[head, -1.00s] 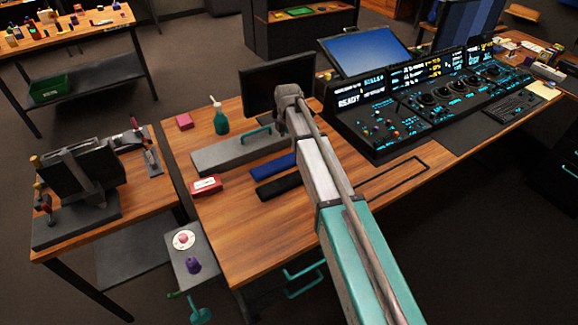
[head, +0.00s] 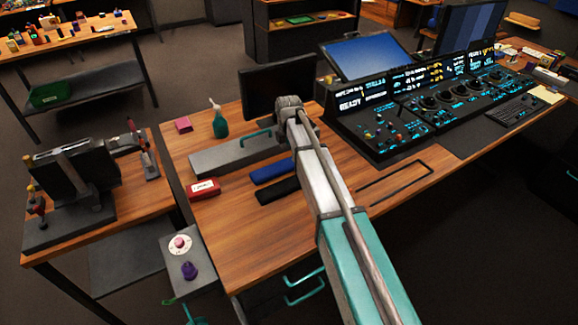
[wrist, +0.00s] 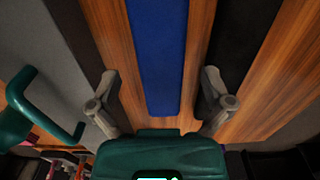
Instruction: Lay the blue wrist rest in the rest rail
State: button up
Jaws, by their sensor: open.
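The blue wrist rest (head: 271,171) lies flat on the wooden desk, between a grey box and a black bar. In the wrist view the blue wrist rest (wrist: 157,45) runs up the middle of the picture. My gripper (wrist: 159,76) is open and empty, with one finger on each side of the rest's near end. I cannot tell how high the fingers are above the desk. In the head view my arm hides the gripper. A thin black rectangular outline (head: 427,176) on the desk, right of my arm, looks like the rest rail, and its inside appears empty.
The black bar (head: 279,190) lies parallel to the blue rest; the grey box (head: 215,159) has a teal handle (head: 256,139). The console (head: 375,140) stands behind the outline. The front of the desk is bare.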

aim_at(288, 162)
jog(key=shift+f, duration=0.15)
jog(key=shift+f+b, duration=2.45)
jog(key=shift+b, duration=0.15)
jog(key=c, duration=1)
jog(key=shift+r, duration=0.15)
notch_tip(288, 162, up, 3)
jog(key=p, duration=0.3)
jog(key=s+d+r+p, duration=0.3)
jog(key=s+r+p, duration=0.6)
jog(key=s, duration=0.4)
jog(key=shift+s+d+r+p, duration=0.3)
jog(key=shift+r+p, duration=0.05)
jog(key=shift+p, duration=0.2)
